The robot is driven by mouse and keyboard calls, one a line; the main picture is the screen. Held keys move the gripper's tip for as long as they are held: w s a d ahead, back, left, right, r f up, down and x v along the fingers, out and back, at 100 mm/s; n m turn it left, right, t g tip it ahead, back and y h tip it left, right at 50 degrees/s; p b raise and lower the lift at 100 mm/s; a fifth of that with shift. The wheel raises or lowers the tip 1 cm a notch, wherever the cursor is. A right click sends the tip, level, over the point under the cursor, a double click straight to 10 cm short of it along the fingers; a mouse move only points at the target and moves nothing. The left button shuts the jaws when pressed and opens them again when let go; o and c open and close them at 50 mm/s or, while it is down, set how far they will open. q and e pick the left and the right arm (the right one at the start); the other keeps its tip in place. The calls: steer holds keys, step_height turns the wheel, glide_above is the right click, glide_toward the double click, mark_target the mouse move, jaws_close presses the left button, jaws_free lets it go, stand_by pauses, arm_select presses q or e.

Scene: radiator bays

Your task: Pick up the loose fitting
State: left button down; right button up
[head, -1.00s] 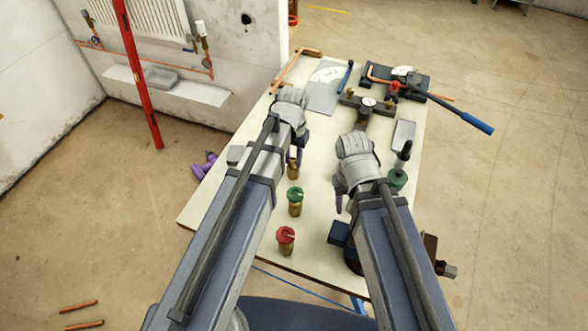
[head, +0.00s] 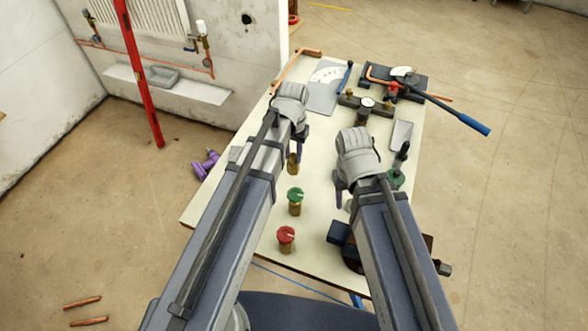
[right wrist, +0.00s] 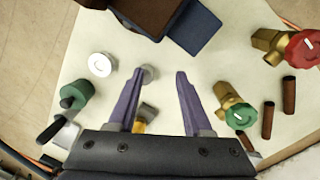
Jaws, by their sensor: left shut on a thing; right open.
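A brass fitting (head: 293,163) shows just below my left gripper (head: 299,138) in the head view. My left gripper is shut on it, above the table; its jaws are mostly hidden by my wrist. My right gripper (right wrist: 158,78) is open over the table, its two purple fingers apart with a small grey round piece (right wrist: 149,73) by the left fingertip. A green-capped brass valve (head: 294,198) and a red-capped one (head: 286,236) stand upright between my arms. They also show at right in the right wrist view, green (right wrist: 240,114) and red (right wrist: 300,46).
The pale table (head: 260,215) holds a blue vise (head: 340,234) at the near right, a gauge block (head: 366,104) and a blue-handled pipe bender (head: 455,112) at the back. Several copper pieces (right wrist: 268,119) lie beside the valves. A red level (head: 140,75) leans by the wall.

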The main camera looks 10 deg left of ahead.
arm_select(q)
steer(key=shift+r+p, duration=1.2)
steer(key=shift+r, duration=0.3)
steer(key=shift+f, duration=0.15)
